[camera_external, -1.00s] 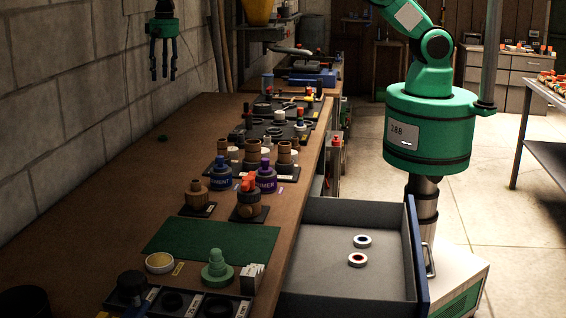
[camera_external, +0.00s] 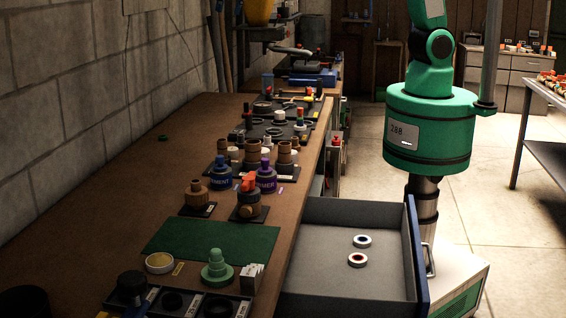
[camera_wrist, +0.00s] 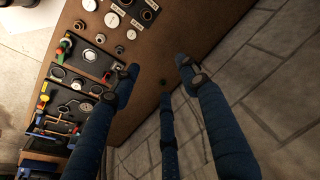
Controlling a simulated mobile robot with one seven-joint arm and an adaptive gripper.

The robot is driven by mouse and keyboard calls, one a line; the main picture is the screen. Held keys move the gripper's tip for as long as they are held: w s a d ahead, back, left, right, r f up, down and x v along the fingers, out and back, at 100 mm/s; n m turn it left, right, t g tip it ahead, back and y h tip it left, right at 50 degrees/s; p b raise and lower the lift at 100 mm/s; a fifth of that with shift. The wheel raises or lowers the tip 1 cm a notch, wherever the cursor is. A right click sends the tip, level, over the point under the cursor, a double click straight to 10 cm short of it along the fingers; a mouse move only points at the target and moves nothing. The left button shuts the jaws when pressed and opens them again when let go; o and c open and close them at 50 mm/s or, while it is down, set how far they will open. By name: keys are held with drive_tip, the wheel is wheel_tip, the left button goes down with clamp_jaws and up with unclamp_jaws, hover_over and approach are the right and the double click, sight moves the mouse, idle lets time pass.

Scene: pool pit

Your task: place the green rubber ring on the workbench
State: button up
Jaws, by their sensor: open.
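The small green ring (camera_external: 163,138) lies flat on the bare back part of the workbench (camera_external: 215,115), close to the block wall.
Bottles (camera_external: 221,175), fittings and labelled trays crowd the bench's right side. A green mat (camera_external: 210,241) lies nearer the front. An open drawer (camera_external: 320,285) with two white-rimmed rings juts out at the right. The block wall (camera_external: 90,90) bounds the bench's left. Bare board surrounds the ring.

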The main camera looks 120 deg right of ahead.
drive_tip(key=s+a+r+n+t, duration=0.1)
drive_tip(key=s+a+r+n, duration=0.2)
drive_tip(key=s+a, duration=0.55)
drive_tip(key=s+a+r+n+t, duration=0.1)
drive_tip(key=s+a+r+n, duration=0.15)
drive_tip(key=s+a, duration=0.55)
drive_tip(key=s+a+f+n, duration=0.2)
drive_tip(key=s+a, duration=0.2)
drive_tip(key=s, duration=0.6)
drive_tip(key=s+a+f+n+t, duration=0.1)
drive_tip(key=s+a+f+n, duration=0.2)
drive_tip(key=s, duration=0.7)
drive_tip(key=shift+s+a+y, duration=0.25)
drive_tip(key=shift+a+y, duration=0.15)
drive_tip(key=shift+f, duration=0.2)
wheel_tip(320, 180, down, 6)
drive_tip(key=b, duration=0.6)
drive_tip(key=shift+c, duration=0.4)
